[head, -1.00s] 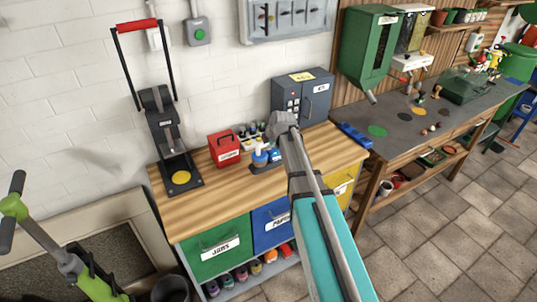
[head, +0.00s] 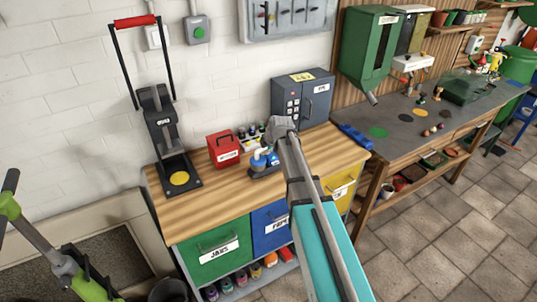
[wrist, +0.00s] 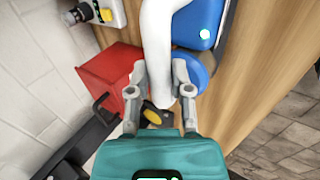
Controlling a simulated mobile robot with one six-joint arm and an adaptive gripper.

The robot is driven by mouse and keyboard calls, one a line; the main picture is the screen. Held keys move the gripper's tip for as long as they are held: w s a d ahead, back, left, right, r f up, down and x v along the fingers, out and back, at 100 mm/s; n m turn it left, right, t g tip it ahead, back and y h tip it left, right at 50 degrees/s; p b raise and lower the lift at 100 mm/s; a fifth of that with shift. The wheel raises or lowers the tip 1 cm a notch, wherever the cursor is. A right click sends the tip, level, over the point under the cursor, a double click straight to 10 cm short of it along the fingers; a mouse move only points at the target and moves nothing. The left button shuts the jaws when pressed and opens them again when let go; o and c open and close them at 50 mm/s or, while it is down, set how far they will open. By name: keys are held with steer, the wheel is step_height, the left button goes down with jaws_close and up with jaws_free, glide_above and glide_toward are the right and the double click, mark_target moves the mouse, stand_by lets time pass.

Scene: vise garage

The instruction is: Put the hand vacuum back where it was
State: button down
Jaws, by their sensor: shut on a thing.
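The hand vacuum looks blue and white. In the head view it is the small blue-and-white thing (head: 257,160) on the wooden bench, partly hidden by my arm. In the wrist view its white part (wrist: 160,45) runs between my two grey fingers, with blue rounded parts (wrist: 197,68) close on the right. My gripper (wrist: 160,92) is shut on the white part. In the head view my gripper is hidden behind my arm. A dark blue base (head: 262,173) shows under the vacuum; I cannot tell whether the vacuum is seated in it.
A red box (head: 223,150) stands just left, also in the wrist view (wrist: 107,75). A black press (head: 165,130) stands at the bench's left end. The front bench top (head: 215,203) is clear.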

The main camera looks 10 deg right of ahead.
steer(key=shift+f+b, duration=0.4)
steer(key=shift+f, duration=0.25)
steer(key=c, duration=0.5)
jaws_free()
steer(key=shift+c, duration=0.2)
steer(key=p+v, duration=1)
steer(key=v, duration=0.2)
steer(key=shift+r, duration=0.1)
stand_by(0.5)
